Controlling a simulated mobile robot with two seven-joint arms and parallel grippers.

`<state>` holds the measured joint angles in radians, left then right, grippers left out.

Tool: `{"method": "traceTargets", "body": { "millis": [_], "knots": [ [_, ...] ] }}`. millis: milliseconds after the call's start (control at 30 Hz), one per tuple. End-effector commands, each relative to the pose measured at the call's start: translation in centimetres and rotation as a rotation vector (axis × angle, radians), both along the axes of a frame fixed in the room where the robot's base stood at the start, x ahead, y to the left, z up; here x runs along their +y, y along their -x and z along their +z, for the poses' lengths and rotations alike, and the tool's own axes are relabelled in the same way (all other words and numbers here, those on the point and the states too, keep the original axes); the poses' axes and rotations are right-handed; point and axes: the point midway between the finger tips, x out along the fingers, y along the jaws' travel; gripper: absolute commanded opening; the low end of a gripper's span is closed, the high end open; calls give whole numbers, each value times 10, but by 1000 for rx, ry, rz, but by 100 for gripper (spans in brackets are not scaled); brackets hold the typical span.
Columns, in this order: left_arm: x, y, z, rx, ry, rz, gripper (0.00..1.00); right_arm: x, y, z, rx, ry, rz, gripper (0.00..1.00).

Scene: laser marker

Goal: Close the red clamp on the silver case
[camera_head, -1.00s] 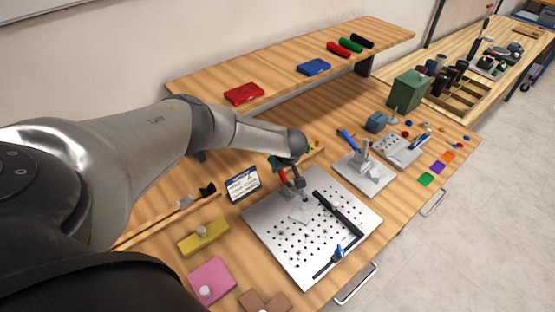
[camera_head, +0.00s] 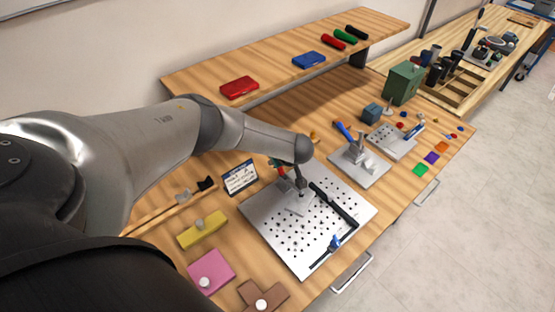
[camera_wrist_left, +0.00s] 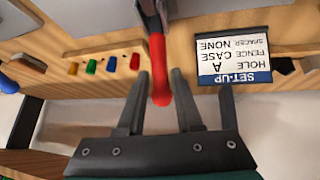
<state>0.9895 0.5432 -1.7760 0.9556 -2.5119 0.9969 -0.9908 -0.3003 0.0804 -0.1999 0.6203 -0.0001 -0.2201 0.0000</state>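The red clamp handle (camera_wrist_left: 159,70) runs between the two fingers of my left gripper (camera_wrist_left: 160,76) in the left wrist view. The fingers are apart, with a gap on each side of the handle. In the head view the red handle (camera_head: 281,172) shows small beside my left wrist, which partly hides the clamp. The silver case (camera_head: 297,207) appears as a pale flat piece on the perforated plate (camera_head: 285,253), below the clamp; its outline is hard to make out. My right gripper is not in view.
A set-up sign (camera_head: 240,178) stands left of the clamp. A black fence bar (camera_head: 334,204) lies across the plate's right side. A second fixture (camera_head: 358,162) stands to the right. A shelf (camera_head: 200,85) with coloured blocks overhangs the back of the bench.

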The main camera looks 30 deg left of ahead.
Motion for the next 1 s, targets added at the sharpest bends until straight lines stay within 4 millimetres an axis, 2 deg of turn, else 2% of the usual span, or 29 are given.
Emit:
{"method": "traceTargets", "body": {
  "millis": [33,133,467,667,1000],
  "knots": [
    [0,0,0,1,0,1,41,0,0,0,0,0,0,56],
    [0,1,-1,2,1,0,51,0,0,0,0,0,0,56],
    [-3,2,1,3,4,-2,51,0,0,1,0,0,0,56],
    [-11,8,17,4,4,-2,51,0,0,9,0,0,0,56],
    [-34,22,54,2,4,-3,51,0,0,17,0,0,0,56]
  ]
}}
